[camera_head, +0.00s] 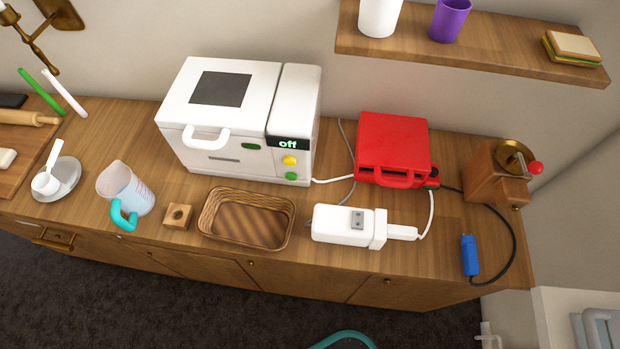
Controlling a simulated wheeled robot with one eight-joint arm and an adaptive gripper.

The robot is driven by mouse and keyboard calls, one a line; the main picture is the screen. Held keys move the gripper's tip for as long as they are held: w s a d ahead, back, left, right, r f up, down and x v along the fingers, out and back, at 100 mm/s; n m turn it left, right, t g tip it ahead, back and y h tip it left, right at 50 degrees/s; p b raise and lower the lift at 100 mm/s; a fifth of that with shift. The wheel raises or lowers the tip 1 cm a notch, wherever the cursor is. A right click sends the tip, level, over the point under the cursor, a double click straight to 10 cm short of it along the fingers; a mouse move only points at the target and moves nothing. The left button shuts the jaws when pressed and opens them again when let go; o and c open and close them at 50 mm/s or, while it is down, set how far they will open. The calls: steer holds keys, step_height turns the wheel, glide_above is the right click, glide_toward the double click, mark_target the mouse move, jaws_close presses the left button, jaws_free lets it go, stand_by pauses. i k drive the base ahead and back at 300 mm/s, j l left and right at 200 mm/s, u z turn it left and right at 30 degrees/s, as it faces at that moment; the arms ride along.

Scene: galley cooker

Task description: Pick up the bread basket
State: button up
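The bread basket (250,197) is a brown woven, rectangular, open basket with rounded corners. It stands upright on the wooden counter (330,264), close to its front edge, and looks empty. It is in front of the white oven-like appliance (218,100). A small wooden block with a hole (177,216) is just to its left, and a white device with a grey switch (343,226) is just to its right. My gripper is not in view, so its distance from the basket and its state do not show.
A measuring jug (126,188) with a teal handle stands further left. A red appliance (393,150), a wooden grinder (497,175) and a blue plug (470,256) with cables are to the right. A shelf (480,45) overhangs the back right. Dark floor lies in front.

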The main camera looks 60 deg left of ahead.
mark_target(253, 220)
steer(key=u, duration=3)
steer(key=k+z, duration=0.45)
steer(key=z, duration=0.25)
steer(key=k+l+z, duration=0.15)
steer(key=z, duration=0.15)
steer(key=k, duration=0.05)
